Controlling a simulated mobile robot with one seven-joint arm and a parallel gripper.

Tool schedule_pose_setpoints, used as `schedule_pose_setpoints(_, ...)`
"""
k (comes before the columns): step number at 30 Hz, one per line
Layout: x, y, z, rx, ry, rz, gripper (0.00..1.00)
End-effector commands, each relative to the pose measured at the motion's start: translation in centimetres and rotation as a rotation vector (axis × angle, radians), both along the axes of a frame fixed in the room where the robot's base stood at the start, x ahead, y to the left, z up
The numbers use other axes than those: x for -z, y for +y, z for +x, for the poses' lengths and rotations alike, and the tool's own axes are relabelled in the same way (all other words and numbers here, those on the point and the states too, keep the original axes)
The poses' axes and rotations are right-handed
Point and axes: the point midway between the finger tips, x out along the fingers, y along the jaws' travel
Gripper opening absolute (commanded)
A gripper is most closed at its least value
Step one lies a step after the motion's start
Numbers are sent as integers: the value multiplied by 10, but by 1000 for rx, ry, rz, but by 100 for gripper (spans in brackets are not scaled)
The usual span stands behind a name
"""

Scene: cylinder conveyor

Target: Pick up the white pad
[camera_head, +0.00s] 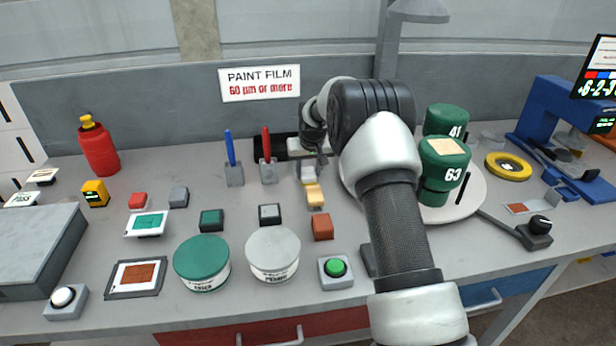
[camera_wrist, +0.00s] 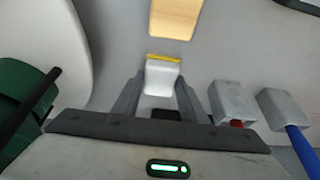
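The white pad (camera_wrist: 162,77) shows in the wrist view as a small white block with a yellow strip along one edge. It lies between the tips of my gripper (camera_wrist: 160,80), one grey finger on each side. I cannot tell whether the fingers touch it. In the head view my gripper (camera_head: 320,157) reaches down toward the back of the bench, near a small white block (camera_head: 307,172) that appears to be this pad. My arm and wrist partly cover this area.
A tan block (camera_head: 315,195) lies just in front of the pad. Blue (camera_head: 234,173) and red (camera_head: 268,172) pens stand in grey holders to the left. Green cylinders (camera_head: 440,175) stand on a round white plate to the right. A black tray (camera_head: 287,146) lies behind.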

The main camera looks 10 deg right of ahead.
Motion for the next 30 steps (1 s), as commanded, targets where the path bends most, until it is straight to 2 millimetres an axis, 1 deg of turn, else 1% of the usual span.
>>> schedule_pose_setpoints(8,-1,0,0,0,-1,0,16)
schedule_pose_setpoints(11,-9,0,1,0,-2,0,16)
schedule_pose_setpoints(14,-25,0,1,0,-4,0,16)
schedule_pose_setpoints(21,-74,0,1,0,-3,0,16)
schedule_pose_setpoints(24,-88,0,0,0,-2,0,16)
schedule_pose_setpoints(27,-97,0,0,0,-2,0,16)
schedule_pose_setpoints(30,-100,0,0,0,0,0,16)
